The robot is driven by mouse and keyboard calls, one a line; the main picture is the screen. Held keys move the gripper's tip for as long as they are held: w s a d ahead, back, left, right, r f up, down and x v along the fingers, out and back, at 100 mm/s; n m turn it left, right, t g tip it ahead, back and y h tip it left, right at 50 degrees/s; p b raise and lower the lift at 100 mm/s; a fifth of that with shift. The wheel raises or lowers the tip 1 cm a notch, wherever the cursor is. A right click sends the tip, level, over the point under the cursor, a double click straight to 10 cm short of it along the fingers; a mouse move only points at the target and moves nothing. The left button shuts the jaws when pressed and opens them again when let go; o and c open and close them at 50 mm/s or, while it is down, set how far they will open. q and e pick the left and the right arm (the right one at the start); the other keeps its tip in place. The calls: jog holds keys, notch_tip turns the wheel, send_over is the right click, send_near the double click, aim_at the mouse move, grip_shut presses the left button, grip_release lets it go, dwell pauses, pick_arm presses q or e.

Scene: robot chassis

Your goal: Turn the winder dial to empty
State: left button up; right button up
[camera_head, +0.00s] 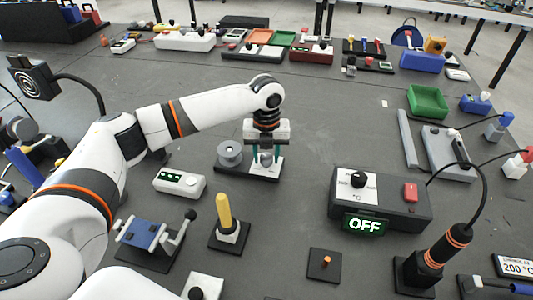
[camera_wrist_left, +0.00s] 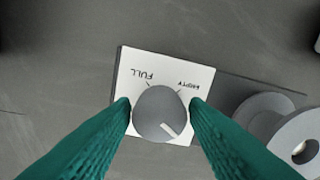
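The winder (camera_head: 262,172) is a dark base with a grey spool (camera_head: 230,152) on its left and a round grey dial (camera_head: 266,158) on a white plate at its right. In the left wrist view the dial (camera_wrist_left: 160,114) has a pale pointer mark toward its lower right. The plate reads FULL at upper left and EMPTY (camera_wrist_left: 193,85) at upper right. My left gripper (camera_head: 265,152) points down over the dial. Its teal fingers (camera_wrist_left: 160,102) stand on either side of the knob, seemingly with slim gaps. My right gripper is not in view.
A white box with a green display (camera_head: 180,183) and a yellow-handled stand (camera_head: 228,220) are nearby in front. A dark controller reading OFF (camera_head: 380,198) stands to the right. A green tray (camera_head: 427,101) is farther right. The table behind the winder is mostly clear.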

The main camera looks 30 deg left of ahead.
pick_arm(q)
jog(key=c, duration=0.6)
jog(key=shift+r+p, duration=0.15)
jog(key=shift+p, duration=0.45)
jog(key=n+p, duration=1)
jog(key=p, duration=0.3)
jog(key=shift+r+p, duration=0.1)
jog(key=shift+p, duration=0.25)
jog(key=n+p, duration=0.2)
jog(key=n, duration=0.1)
jog(key=shift+f+n+p, duration=0.2)
jog(key=shift+n+p, duration=0.6)
jog(key=shift+n, duration=0.5)
jog(key=o, duration=1)
jog(key=shift+c, duration=0.2)
